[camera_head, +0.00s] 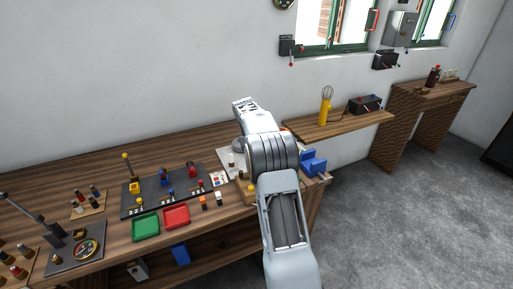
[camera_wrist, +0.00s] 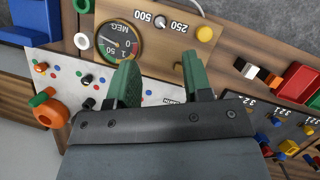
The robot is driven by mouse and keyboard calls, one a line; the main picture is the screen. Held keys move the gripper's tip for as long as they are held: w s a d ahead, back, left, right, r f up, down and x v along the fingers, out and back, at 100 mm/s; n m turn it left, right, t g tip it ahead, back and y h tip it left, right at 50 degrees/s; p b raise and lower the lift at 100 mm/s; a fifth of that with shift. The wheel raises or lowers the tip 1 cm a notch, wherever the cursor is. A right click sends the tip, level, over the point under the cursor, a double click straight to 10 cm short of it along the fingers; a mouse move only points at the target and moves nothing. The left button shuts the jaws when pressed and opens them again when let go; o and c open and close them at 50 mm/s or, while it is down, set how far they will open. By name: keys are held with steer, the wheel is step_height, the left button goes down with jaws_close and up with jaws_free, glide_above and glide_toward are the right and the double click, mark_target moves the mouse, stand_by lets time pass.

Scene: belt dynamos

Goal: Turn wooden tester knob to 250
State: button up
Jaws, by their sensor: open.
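The wooden tester (camera_wrist: 183,45) lies at the top of the wrist view, seen upside down. It carries a round MEG dial (camera_wrist: 119,40), a yellow button (camera_wrist: 204,33) and a small knob (camera_wrist: 161,21) between the labels 500 and 250. Which label the knob points to is too small to tell. My gripper (camera_wrist: 160,62) is open, its two green fingers apart and empty, below the knob in the picture. In the head view my arm covers most of the tester and hides the fingers.
An orange knob (camera_wrist: 50,112) and a white panel (camera_wrist: 65,75) are left of the fingers. A blue vise-like block (camera_head: 313,162) stands right of my arm. Green (camera_head: 146,227) and red (camera_head: 177,216) trays lie to its left on the bench.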

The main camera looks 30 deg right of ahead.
steer(key=shift+v, duration=2)
